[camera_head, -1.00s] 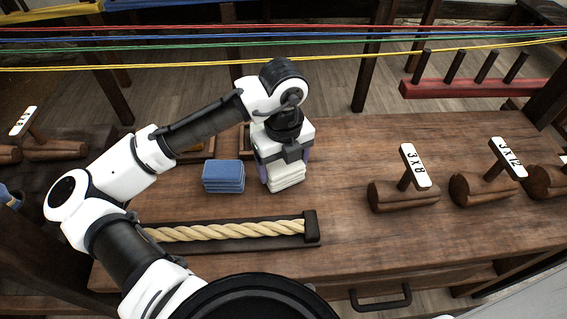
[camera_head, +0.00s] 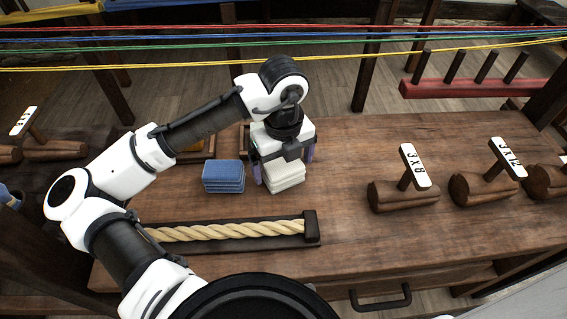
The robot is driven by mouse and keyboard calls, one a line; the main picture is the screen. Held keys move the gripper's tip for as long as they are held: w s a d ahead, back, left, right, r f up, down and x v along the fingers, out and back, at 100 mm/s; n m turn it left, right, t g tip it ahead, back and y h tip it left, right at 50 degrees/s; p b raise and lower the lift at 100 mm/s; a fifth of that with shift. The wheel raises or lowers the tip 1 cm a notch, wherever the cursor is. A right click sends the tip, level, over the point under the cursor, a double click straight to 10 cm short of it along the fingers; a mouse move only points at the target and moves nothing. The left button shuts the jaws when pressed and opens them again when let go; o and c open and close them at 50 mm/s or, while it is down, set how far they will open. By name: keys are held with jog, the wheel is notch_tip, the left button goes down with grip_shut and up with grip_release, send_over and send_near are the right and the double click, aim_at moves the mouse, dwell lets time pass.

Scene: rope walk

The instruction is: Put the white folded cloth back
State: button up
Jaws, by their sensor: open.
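The white folded cloth (camera_head: 285,179) lies in a small stack shape on the wooden bench, just right of a blue folded cloth (camera_head: 223,177). My gripper (camera_head: 284,172) is above it, pointing down, with its purple-grey fingers apart on the left and right of the white cloth. The gripper is open. The cloth's far part is hidden behind the gripper body.
A rope in a dark wooden holder (camera_head: 312,228) lies in front of the cloths. Wooden tops with labels (camera_head: 404,192) stand to the right. Dark trays sit behind the cloths, partly hidden by my arm. Coloured lines (camera_head: 420,47) stretch across the back. The bench (camera_head: 345,160) is clear right of the gripper.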

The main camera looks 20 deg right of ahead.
aim_at(284, 165)
notch_tip(284, 165, up, 11)
jog(key=shift+r, duration=0.2)
